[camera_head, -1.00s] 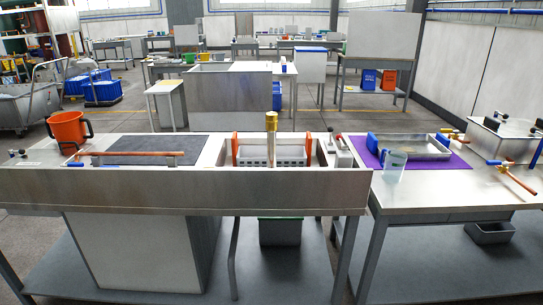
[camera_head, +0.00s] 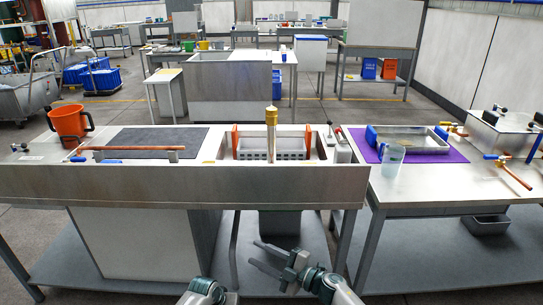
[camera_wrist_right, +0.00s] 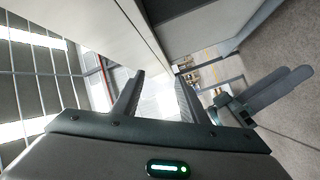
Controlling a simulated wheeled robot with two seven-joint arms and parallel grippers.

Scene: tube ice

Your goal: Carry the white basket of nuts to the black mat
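The white basket (camera_head: 252,154) with orange end handles sits in the sink recess at the middle of the counter; a brass tap stands in front of it. I cannot make out any nuts. The black mat (camera_head: 150,135) lies flat on the counter to the left. My right gripper (camera_head: 256,254) is low in front of the counter, below and apart from the basket. Its fingers are apart and empty, also in the right wrist view (camera_wrist_right: 160,85). In that wrist view, a dark shape at the right may be my left gripper (camera_wrist_right: 275,93); its state is unclear.
A copper pipe (camera_head: 132,149) lies along the mat's front edge. An orange jug (camera_head: 69,122) stands left of the mat. The brass tap (camera_head: 271,135) rises before the basket. A clear beaker (camera_head: 391,160) and metal tray (camera_head: 412,140) are on the right table.

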